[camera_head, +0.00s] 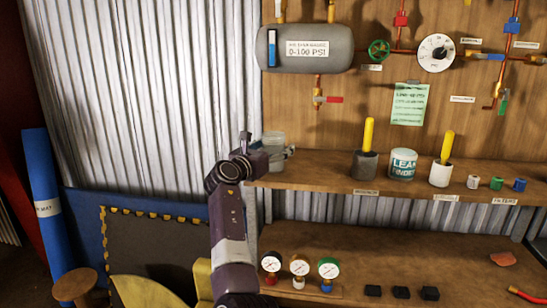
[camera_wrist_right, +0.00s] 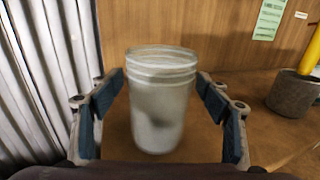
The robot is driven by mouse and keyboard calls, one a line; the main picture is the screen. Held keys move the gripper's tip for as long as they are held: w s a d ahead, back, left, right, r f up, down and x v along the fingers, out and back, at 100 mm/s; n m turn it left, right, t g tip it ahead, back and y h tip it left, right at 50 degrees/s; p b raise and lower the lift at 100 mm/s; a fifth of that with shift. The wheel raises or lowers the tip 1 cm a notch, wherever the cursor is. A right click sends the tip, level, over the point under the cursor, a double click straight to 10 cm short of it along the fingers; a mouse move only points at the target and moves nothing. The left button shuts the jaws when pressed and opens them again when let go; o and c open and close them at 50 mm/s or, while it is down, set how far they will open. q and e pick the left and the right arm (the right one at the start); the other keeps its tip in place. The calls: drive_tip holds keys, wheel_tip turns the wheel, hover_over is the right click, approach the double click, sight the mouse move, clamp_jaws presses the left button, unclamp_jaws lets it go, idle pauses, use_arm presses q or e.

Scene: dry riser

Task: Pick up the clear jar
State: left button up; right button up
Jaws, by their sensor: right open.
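The clear jar (camera_wrist_right: 162,105) stands upright on the upper wooden shelf (camera_head: 310,180), at its left end. In the head view the jar (camera_head: 273,141) is partly hidden by my right gripper (camera_head: 266,146). In the right wrist view my right gripper (camera_wrist_right: 161,115) is open, with one blue-padded finger on each side of the jar. A gap shows between the jar and each finger. My left gripper is not in view.
A dark grey pot with a yellow handle (camera_head: 366,160) stands right of the jar, then a leak finder can (camera_head: 403,165) and a white pot (camera_head: 440,174). Corrugated metal wall (camera_head: 160,100) is close on the left. Gauges (camera_head: 299,265) stand on the lower shelf.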

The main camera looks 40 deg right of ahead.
drive_tip(key=c, duration=1.3)
drive_tip(key=shift+c, duration=0.3)
drive_tip(key=shift+r, duration=0.1)
